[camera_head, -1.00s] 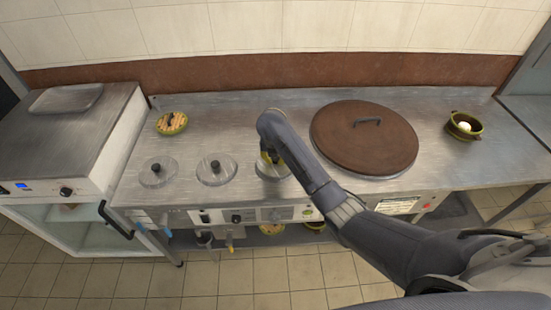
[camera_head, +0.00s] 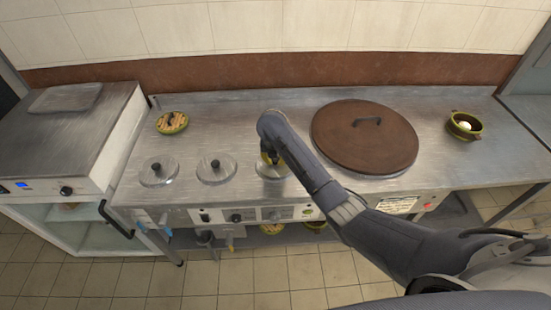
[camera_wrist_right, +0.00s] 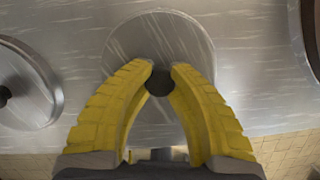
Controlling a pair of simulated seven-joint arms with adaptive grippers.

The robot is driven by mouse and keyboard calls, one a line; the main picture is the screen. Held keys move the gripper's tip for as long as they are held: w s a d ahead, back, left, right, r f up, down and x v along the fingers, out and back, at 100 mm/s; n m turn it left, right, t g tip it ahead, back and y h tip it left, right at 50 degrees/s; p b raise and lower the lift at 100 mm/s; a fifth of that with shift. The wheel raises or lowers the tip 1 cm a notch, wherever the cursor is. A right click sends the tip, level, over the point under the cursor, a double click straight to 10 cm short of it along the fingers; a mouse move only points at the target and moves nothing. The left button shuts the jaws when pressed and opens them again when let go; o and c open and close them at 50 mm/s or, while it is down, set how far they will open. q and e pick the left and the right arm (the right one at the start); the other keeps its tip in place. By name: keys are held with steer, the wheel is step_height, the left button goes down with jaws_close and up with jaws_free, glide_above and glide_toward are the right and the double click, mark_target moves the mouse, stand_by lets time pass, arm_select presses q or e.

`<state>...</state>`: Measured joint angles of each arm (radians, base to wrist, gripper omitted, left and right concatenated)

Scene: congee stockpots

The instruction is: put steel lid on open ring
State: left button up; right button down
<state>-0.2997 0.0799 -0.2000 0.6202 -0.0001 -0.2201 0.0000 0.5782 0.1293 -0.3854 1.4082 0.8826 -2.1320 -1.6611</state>
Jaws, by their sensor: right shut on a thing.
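A round steel lid (camera_wrist_right: 158,40) with a black knob sits under my right gripper (camera_wrist_right: 160,72), whose yellow fingers are closed on the knob. In the head view the same right gripper (camera_head: 271,157) points down at the third round place in the front row, and the lid (camera_head: 268,173) lies there, partly covered by the arm. Two more steel lids with black knobs, the left one (camera_head: 159,172) and the middle one (camera_head: 216,169), lie to its left. Whether the held lid rests on a ring or hangs just above it, I cannot tell. My left gripper is not in view.
A large brown lid (camera_head: 365,148) with a handle covers the place right of my arm. A green bowl (camera_head: 464,126) stands at the right, and a green dish with a striped top (camera_head: 172,122) at the back left. The countertop (camera_head: 230,115) behind the lids is clear.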

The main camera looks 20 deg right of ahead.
mark_target(274, 168)
steer(key=shift+f, duration=0.15)
steer(key=c, duration=1.6)
jaws_free()
steer(key=v, duration=1.1)
steer(key=shift+w, duration=0.1)
